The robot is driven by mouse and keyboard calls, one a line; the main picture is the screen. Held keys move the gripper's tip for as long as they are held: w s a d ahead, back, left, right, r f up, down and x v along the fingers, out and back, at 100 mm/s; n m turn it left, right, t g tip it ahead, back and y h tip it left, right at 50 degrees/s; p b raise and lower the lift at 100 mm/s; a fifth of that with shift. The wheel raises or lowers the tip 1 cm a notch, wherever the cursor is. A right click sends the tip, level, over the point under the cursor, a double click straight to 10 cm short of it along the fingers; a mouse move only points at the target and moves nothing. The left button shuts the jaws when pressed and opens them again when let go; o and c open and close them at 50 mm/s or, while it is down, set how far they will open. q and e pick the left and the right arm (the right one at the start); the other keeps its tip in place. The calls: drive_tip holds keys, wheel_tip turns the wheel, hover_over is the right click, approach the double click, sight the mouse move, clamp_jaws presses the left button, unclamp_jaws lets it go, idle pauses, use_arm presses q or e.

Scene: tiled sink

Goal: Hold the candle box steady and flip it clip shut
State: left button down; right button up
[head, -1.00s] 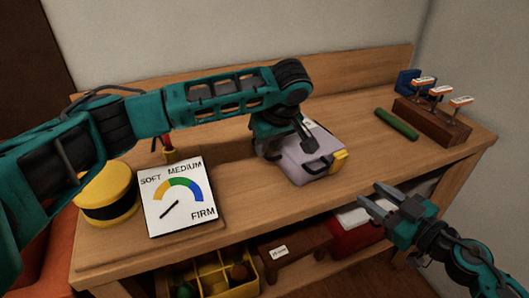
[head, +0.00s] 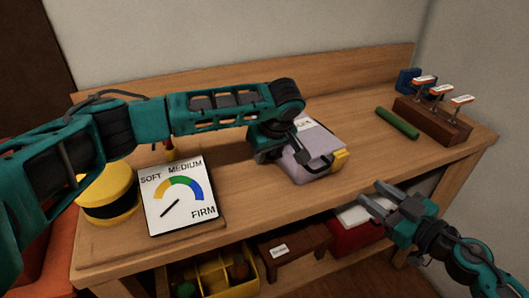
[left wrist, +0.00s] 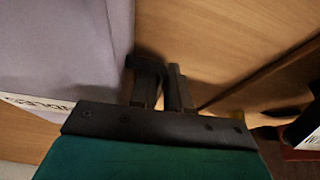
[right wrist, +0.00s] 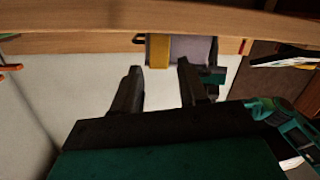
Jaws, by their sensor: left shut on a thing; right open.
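The candle box (head: 322,142) is a pale lavender case with a dark handle (head: 319,168) and a yellow clip (head: 341,159) on its right side. It sits on the wooden bench top. My left gripper (head: 298,155) is at its left front side, shut on the box; the exact grip point is unclear. In the left wrist view its fingers (left wrist: 162,85) are close together beside the lavender wall (left wrist: 60,50). My right gripper (head: 372,197) is open and empty, off the bench's front edge. The right wrist view shows the yellow clip (right wrist: 159,52) beyond the open fingers (right wrist: 156,85).
A gauge board (head: 180,196) and a yellow-black round tub (head: 108,193) stand left. A green cylinder (head: 397,123) and a wooden block with upright tools (head: 433,120) are at the right. A yellow bin (head: 243,272) and small stool (head: 292,243) are below the bench top.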

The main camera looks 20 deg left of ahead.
idle(0.3)
drive_tip(key=c, duration=0.4)
drive_tip(key=shift+s+f+n, duration=0.15)
drive_tip(key=shift+f+n, duration=0.05)
drive_tip(key=shift+n, duration=0.3)
drive_tip(key=c, duration=0.4)
drive_tip(key=shift+s+f+n+y, duration=0.2)
drive_tip(key=shift+s+n+y, duration=0.15)
drive_tip(key=shift+n, duration=0.65)
drive_tip(key=s+d+n+t, duration=0.1)
drive_tip(key=n, duration=0.3)
drive_tip(key=s+d+n+t+y, duration=0.1)
drive_tip(key=n, duration=0.2)
drive_tip(key=s+d+f+n+t+y, duration=0.1)
drive_tip(key=n, duration=0.3)
drive_tip(key=shift+s+d+f+n, duration=0.1)
drive_tip(key=shift+s+d+n, duration=0.1)
drive_tip(key=shift+d+n, duration=0.15)
